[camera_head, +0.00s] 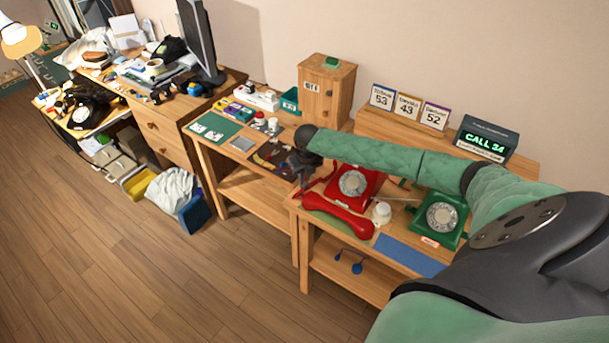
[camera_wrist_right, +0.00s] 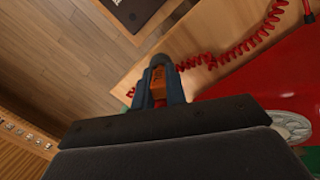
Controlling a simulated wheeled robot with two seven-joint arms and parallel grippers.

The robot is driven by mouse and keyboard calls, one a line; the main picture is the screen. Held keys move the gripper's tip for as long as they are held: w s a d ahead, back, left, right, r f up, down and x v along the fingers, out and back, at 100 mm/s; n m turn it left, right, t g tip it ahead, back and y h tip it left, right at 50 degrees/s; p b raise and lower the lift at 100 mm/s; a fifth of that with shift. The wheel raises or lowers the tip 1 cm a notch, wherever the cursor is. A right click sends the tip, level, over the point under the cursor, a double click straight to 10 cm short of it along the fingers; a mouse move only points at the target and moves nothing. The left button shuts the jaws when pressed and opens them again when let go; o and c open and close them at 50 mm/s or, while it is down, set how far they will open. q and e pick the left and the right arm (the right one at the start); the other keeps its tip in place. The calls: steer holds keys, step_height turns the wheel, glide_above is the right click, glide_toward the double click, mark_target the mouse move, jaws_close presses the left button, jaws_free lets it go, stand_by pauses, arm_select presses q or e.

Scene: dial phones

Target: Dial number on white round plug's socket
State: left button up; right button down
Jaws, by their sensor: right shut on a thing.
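A red dial phone (camera_head: 352,184) stands on the near table. Its red handset (camera_head: 338,216) lies in front of it. A green dial phone (camera_head: 441,215) stands to the right. A small white round object (camera_head: 382,212), perhaps the white round plug, sits between the phones. My right gripper (camera_head: 304,160) is at the table's left end, left of the red phone. In the right wrist view its jaws (camera_wrist_right: 158,84) are shut on a small orange piece (camera_wrist_right: 158,86), mostly hidden between the fingers. A red coiled cord (camera_wrist_right: 240,48) runs close by. My left gripper is not in view.
Cards (camera_head: 407,107) read 53, 43 and 52. A wooden cabinet (camera_head: 326,92) stands behind the gripper. A blue mat (camera_head: 410,256) lies at the table's front. Blue plug-like pieces (camera_head: 357,267) hang below the tabletop.

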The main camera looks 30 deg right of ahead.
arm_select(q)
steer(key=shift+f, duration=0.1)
arm_select(e)
steer(key=shift+f, duration=0.2)
steer(key=c, duration=1.3)
jaws_free()
steer(key=shift+c, duration=0.2)
steer(key=shift+r+b, duration=0.35)
steer(key=r, duration=0.2)
steer(key=r+b, duration=0.2)
steer(key=r, duration=0.1)
steer(key=shift+s+r, duration=0.35)
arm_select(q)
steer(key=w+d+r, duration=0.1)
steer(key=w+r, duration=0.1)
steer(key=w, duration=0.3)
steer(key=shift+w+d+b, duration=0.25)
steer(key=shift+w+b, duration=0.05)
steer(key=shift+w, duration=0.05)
arm_select(e)
steer(key=shift+s+r, duration=0.15)
steer(key=shift+r, duration=0.5)
